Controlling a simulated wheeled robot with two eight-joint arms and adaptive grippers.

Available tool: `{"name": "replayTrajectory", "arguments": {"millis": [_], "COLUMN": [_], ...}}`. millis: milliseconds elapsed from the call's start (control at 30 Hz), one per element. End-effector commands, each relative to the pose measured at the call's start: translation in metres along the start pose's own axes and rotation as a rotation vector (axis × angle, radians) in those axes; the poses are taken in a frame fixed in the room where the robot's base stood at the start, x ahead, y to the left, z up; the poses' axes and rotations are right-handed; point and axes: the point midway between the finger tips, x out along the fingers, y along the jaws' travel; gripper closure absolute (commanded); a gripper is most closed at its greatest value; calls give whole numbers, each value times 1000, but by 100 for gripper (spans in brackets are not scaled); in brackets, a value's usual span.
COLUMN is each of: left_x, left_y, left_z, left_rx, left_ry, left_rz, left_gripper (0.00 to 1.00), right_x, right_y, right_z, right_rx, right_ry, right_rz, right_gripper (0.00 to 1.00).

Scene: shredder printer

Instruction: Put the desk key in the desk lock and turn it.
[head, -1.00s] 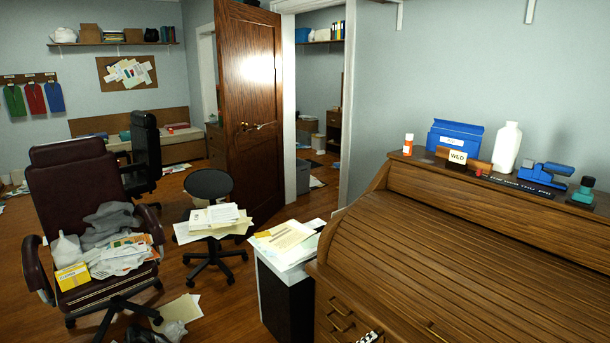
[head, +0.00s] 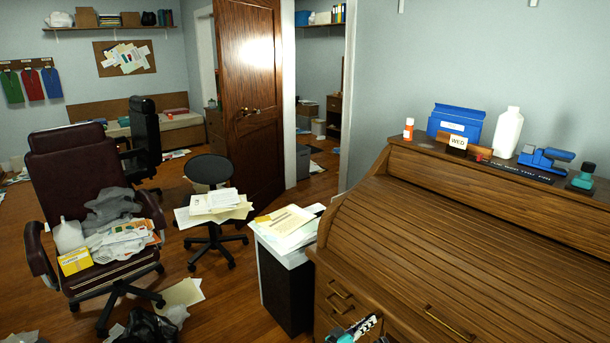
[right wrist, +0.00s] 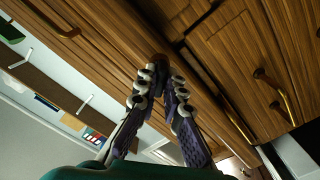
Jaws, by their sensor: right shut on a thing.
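The wooden roll-top desk (head: 465,250) fills the right of the head view, its slatted cover down. My right gripper (head: 368,324) shows at the bottom edge, in front of the desk's drawers. In the right wrist view its two fingers (right wrist: 160,72) come together at the tips, close to the desk's wooden front (right wrist: 125,45). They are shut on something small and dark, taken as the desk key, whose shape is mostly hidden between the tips. I cannot make out the desk lock or whether the key touches it. My left gripper is not in view.
Brass drawer handles (head: 340,289) stick out from the desk front near my right gripper. A dark cabinet with papers (head: 285,228) stands left of the desk. A stool (head: 210,170) and a maroon chair (head: 75,170) stand farther left. Bags and papers lie on the floor.

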Motion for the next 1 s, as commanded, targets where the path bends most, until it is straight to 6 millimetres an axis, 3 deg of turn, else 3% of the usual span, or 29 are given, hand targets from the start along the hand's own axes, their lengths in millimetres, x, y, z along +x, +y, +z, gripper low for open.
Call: {"name": "replayTrajectory", "arguments": {"millis": [133,467,600,633,700,900,1000], "left_x": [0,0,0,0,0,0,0], "left_y": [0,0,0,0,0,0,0], "left_z": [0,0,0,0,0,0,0], "left_rx": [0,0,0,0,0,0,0], "left_ry": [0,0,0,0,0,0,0], "left_rz": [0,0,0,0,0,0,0], "left_gripper": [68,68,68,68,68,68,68], "right_x": [0,0,0,0,0,0,0], "right_y": [0,0,0,0,0,0,0], "right_z": [0,0,0,0,0,0,0], "right_rx": [120,151,316,308,304,302,302], "right_ry": [-1,-1,-1,-1,-1,-1,-1], "right_rz": [-1,-1,-1,-1,-1,0,0], "right_gripper": [100,100,100,84,68,68,54]}}
